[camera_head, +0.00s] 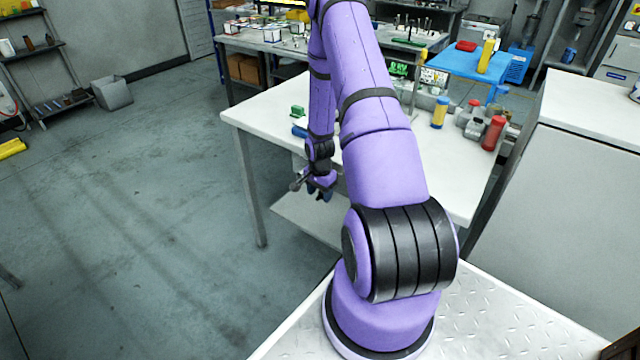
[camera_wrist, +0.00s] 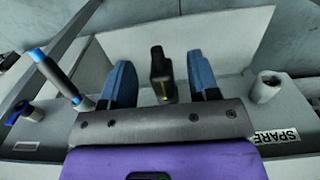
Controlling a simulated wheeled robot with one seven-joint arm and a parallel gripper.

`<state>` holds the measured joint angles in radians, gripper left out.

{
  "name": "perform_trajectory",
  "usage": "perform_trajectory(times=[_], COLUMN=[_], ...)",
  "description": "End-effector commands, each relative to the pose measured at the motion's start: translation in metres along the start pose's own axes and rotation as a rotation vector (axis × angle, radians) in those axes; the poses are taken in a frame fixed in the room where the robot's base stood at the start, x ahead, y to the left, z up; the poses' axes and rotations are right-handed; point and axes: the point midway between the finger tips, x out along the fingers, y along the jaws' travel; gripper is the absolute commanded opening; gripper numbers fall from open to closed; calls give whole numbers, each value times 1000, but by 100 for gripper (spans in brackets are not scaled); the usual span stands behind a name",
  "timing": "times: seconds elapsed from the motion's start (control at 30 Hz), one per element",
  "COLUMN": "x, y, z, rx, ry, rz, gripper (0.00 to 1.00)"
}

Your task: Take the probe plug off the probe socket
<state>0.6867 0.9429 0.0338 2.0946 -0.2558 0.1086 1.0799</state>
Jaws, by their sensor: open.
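In the wrist view, a black upright piece with a small yellow mark (camera_wrist: 160,72) stands between the two blue fingers of my gripper (camera_wrist: 163,78). It looks like the probe plug, but I cannot read a label on it. A gap shows on both sides of it, so the fingers do not visibly touch it. My gripper is open. The socket under the black piece is hidden by the gripper body. In the head view, my gripper (camera_head: 321,188) is low at the near left edge of the white table (camera_head: 262,110); the plug cannot be made out there.
In the wrist view, a grey rod with blue ends (camera_wrist: 52,76) leans close by the left finger. A blue-topped knob (camera_wrist: 27,111) is further left. A pale cylinder (camera_wrist: 267,87) and a SPARE label (camera_wrist: 277,136) are right. A red cylinder (camera_head: 494,133) stands on the table.

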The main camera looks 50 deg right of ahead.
Motion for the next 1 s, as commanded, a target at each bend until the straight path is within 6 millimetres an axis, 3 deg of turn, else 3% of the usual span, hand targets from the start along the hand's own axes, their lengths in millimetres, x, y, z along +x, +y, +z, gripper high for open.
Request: perform_trajectory(times=[0.2,0.47,0.7,1.0], x=[11,12,11,11], y=[0,0,0,0], z=[0,0,0,3], rx=[0,0,0,-1], ry=[0,1,0,0], rz=[-1,-1,-1,0], gripper=[55,55,2,2])
